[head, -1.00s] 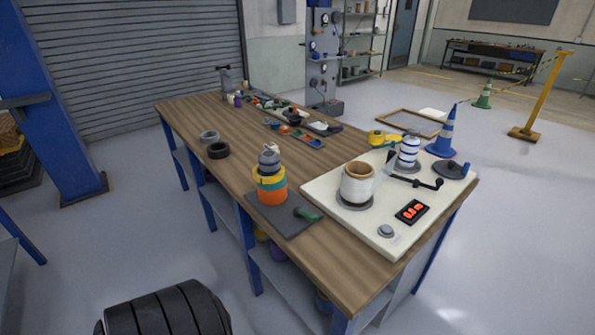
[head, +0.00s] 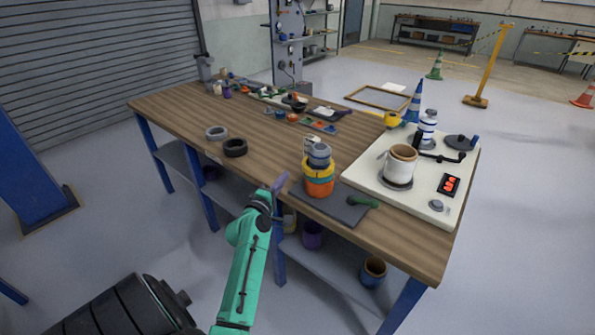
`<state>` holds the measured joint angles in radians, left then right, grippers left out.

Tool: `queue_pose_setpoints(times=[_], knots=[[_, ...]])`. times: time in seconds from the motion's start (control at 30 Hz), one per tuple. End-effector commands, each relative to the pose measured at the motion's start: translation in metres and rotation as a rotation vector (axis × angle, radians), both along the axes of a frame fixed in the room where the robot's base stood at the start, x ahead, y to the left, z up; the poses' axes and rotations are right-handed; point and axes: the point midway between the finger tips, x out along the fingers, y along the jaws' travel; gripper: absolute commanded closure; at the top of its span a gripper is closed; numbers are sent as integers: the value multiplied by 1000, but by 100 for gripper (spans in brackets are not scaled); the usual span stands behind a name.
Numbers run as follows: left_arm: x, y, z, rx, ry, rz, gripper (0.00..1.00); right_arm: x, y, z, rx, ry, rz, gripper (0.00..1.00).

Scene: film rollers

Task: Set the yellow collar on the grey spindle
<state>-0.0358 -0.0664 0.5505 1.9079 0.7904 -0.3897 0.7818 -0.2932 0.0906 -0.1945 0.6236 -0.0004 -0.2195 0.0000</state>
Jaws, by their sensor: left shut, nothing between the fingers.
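A yellow ring (head: 317,171), which looks like the collar, sits in an upright stack at the table's front edge. An orange piece (head: 319,187) is under it and a grey-blue round piece (head: 319,154) is on top. I cannot make out for certain which part is the grey spindle. My left gripper (head: 280,183), at the end of a green arm, is shut and empty. It is at the table's front edge, left of the stack and apart from it. My right gripper is not in view.
A dark mat (head: 346,208) with a green-handled tool (head: 363,201) lies beside the stack. A white board (head: 424,202) with a cup (head: 400,163) and crank is at right. Two rings, grey (head: 216,132) and black (head: 235,147), lie at left. A yellow item (head: 393,119) is behind.

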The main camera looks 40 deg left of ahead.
Motion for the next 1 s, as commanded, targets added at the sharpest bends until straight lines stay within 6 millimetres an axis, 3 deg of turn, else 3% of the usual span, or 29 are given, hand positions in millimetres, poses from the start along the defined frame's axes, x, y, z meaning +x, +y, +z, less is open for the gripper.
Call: queue_pose_setpoints(times=[0.1, 0.3, 0.67, 1.0], knots=[[25, -1, 4, -4, -1, -2, 100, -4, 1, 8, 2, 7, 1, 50], [47, -14, 1, 0, 1, -1, 100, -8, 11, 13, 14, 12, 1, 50], [50, -16, -1, 0, 2, -1, 100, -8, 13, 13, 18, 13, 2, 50], [65, -25, 0, 1, 0, -3, 100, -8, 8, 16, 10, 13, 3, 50]])
